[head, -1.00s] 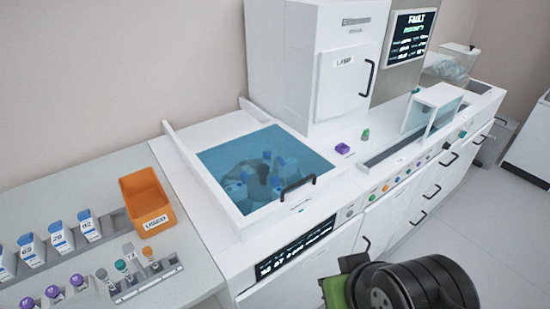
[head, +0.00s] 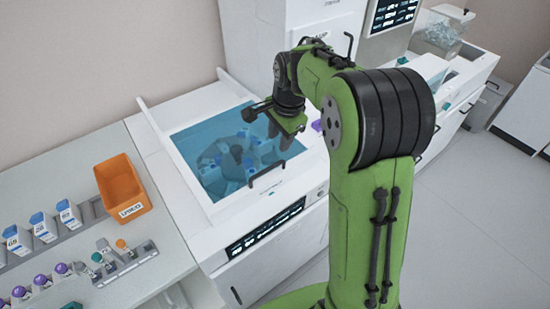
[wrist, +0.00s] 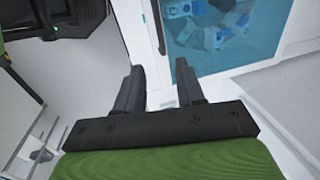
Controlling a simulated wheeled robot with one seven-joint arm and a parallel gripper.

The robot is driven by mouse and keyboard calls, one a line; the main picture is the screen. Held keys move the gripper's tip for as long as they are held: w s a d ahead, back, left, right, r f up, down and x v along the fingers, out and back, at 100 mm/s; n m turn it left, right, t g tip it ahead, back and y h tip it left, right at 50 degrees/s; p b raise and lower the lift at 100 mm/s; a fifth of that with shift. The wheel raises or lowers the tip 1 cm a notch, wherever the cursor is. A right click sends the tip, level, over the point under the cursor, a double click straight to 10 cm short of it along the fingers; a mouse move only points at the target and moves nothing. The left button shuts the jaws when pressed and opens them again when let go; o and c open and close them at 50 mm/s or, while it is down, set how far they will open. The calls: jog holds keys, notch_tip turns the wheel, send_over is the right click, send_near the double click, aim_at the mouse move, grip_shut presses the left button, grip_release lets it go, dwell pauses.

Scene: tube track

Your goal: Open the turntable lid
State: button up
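The turntable lid (head: 186,143) is a blue see-through panel in a white frame, lying closed over the turntable. Its black bar handle (head: 267,175) is on the front edge. My gripper (head: 280,138) hangs above the lid's right front part, close to the handle. In the wrist view my gripper (wrist: 160,68) has its two dark fingers apart with nothing between them. The handle (wrist: 159,28) shows just beyond the fingertips, roughly in line with the gap. The lid (wrist: 218,45) fills the upper right there. Blue-labelled containers show dimly through it.
An orange bin (head: 122,188) stands on the left bench beside racks of bottles and purple-capped tubes. A tall white cabinet (head: 255,40) rises behind the lid. A dark display panel (head: 265,228) is on the front face below the handle. The floor at right is clear.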

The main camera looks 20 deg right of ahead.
aim_at(274, 165)
jog(key=f, duration=0.4)
jog(key=w+f, duration=0.1)
jog(key=f, duration=0.3)
jog(key=w+f+b, duration=0.1)
jog(key=f, duration=0.3)
jog(key=shift+w+a, duration=0.2)
jog(key=shift+w, duration=0.05)
jog(key=shift+r, duration=0.1)
grip_shut()
